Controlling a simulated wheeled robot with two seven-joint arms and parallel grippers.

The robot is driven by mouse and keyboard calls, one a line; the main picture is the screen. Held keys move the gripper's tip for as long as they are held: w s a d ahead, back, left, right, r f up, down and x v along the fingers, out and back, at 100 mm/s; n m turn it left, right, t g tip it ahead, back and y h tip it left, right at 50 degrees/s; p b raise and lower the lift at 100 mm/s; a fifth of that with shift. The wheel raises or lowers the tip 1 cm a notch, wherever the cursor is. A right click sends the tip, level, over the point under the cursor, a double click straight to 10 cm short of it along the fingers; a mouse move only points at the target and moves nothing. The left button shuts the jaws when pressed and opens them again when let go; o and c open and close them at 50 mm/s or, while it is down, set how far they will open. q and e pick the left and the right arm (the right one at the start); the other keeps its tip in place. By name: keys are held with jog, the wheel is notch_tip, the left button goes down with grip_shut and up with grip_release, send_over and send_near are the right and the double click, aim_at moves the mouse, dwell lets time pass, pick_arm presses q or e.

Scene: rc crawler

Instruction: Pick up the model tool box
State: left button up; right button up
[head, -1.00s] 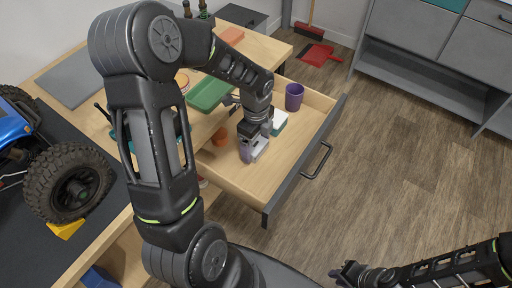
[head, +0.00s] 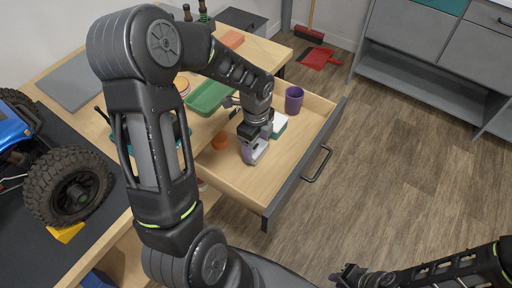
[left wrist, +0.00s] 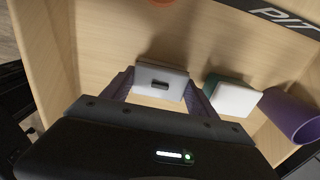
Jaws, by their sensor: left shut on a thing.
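The model tool box (left wrist: 161,83) is a small light grey box with a dark slot on its upper face. It is low in the open wooden drawer (head: 262,188). My left gripper (head: 254,153) reaches down into the drawer and is shut on the box. In the left wrist view its purple-grey fingers (left wrist: 160,92) press on both sides of it. In the head view the gripper mostly hides the box. I cannot tell whether it touches the drawer floor. My right gripper (head: 352,275) is at the bottom right, over the floor, away from the drawer; its jaws are unclear.
A white and green block (left wrist: 236,98) lies close to the right of the box. A purple cup (head: 294,98) stands in the drawer's far corner. An orange round item (head: 220,139) is near the drawer's left side. An RC crawler (head: 50,165) stands on the bench.

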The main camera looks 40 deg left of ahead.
aim_at(256, 146)
pick_arm(q)
notch_tip(256, 146, up, 10)
jog(key=shift+f+p, duration=0.2)
jog(key=shift+p, duration=0.35)
dwell(0.3)
